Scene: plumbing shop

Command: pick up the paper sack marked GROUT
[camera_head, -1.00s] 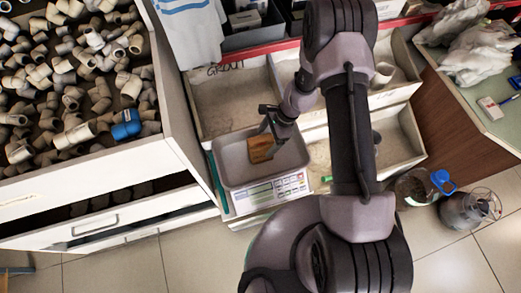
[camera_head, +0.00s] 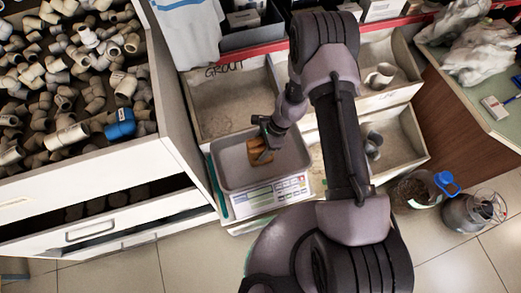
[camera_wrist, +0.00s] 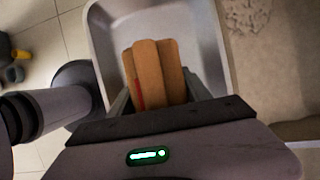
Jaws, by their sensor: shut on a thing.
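A small brown paper sack (camera_head: 259,152) is in the grey tray (camera_head: 228,178) of a scale. The wrist view shows the sack (camera_wrist: 147,68) with upright folds or ridges and a red mark on its side; I cannot read any lettering on it. My gripper (camera_head: 266,137) is at the sack, and the wrist view shows the jaws (camera_wrist: 155,90) shut on it from both sides. The sack is over or in the tray; I cannot tell whether it still touches the tray floor. The word GROUT is handwritten on the rim of a bin (camera_head: 225,72) behind the scale.
The scale (camera_head: 270,194) has a display and keys at its front. Low pale bins lie behind and right of it. A drawer unit (camera_head: 180,150) with pipe fittings stands close on the left.

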